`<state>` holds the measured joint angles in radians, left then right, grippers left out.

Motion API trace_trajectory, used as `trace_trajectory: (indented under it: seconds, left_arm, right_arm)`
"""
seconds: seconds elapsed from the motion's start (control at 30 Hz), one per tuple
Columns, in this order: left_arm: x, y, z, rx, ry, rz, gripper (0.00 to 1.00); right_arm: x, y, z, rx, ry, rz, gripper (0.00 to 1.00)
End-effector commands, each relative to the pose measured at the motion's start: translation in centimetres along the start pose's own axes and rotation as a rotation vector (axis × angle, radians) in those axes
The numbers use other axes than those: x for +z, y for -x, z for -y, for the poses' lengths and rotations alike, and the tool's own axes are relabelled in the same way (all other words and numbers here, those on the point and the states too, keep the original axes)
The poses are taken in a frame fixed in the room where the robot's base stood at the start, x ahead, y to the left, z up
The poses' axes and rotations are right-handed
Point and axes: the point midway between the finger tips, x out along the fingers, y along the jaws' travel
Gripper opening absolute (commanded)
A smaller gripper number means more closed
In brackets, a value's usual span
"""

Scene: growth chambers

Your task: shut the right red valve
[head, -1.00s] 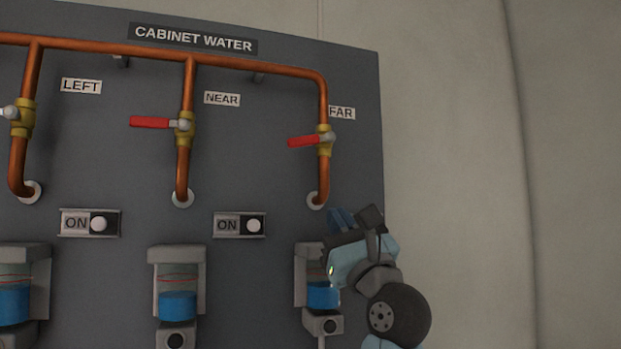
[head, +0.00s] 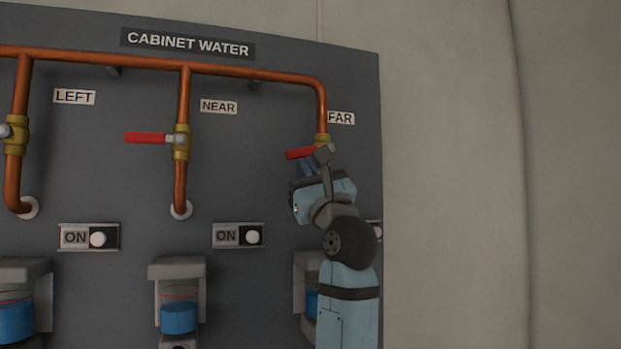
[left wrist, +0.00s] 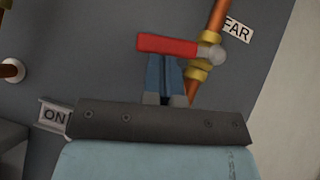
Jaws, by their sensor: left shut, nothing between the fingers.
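The right red valve, labelled FAR, has a red lever (head: 300,153) and a brass body (head: 322,139) on the rightmost copper pipe. The lever points left, across the pipe. My left gripper (head: 306,167) is just below the lever, its arm coming up from below and hiding part of the valve. In the left wrist view, the red lever (left wrist: 168,45) lies just above the shut blue fingertips (left wrist: 163,60). The fingers hold nothing, and I cannot tell whether they touch the lever. My right gripper is not in view.
The NEAR valve's red lever (head: 147,138) also points left. A LEFT valve (head: 17,134) is at the picture's edge. ON switches (head: 238,235) and blue-filled cups (head: 179,317) sit lower on the grey panel (head: 240,165). The wall (head: 450,170) to the right is bare.

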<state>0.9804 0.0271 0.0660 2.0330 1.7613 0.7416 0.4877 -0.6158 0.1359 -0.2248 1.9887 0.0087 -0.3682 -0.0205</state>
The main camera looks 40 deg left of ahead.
Motion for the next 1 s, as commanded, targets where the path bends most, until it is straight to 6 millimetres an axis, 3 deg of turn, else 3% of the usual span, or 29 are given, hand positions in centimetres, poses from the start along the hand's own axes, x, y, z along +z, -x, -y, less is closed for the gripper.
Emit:
trace_trajectory:
  seconds: [0.77,1.0]
  left_arm:
    - [1.0,-1.0,0.1,0.0,-0.001,0.0,0.0]
    - [0.8,0.7,0.0,-0.003,0.001,-0.001,0.0]
  right_arm:
    - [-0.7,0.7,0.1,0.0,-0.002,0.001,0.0]
    - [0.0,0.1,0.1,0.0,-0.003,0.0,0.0]
